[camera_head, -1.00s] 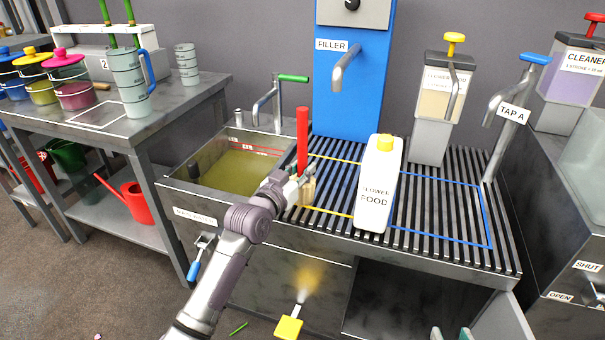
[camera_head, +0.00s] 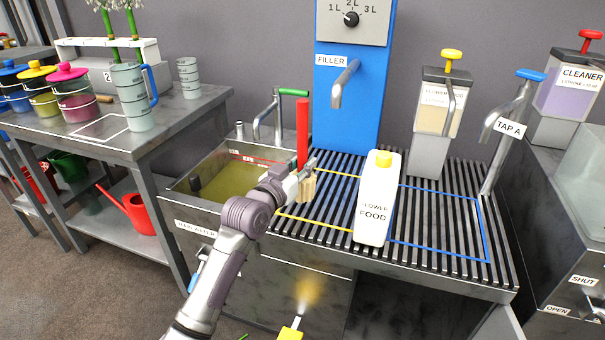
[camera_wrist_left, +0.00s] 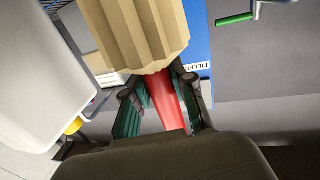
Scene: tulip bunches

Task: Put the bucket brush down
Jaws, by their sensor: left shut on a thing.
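The bucket brush has a red handle (camera_head: 302,130) and a pale tan bristle head (camera_head: 307,188). My left gripper (camera_head: 300,172) is shut on its handle, just above the head. The brush is upright, head down, over the left part of the slatted rack (camera_head: 440,262), near the yellow outline. I cannot tell whether the bristles touch the slats. In the left wrist view the tan head (camera_wrist_left: 140,32) fills the upper middle, and the red handle (camera_wrist_left: 166,98) runs between the fingers. My right gripper is not in view.
A white flower food bottle (camera_head: 374,208) stands on the rack just right of the brush. A sink of greenish water (camera_head: 232,182) lies to the left. The blue filler (camera_head: 352,100) stands behind.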

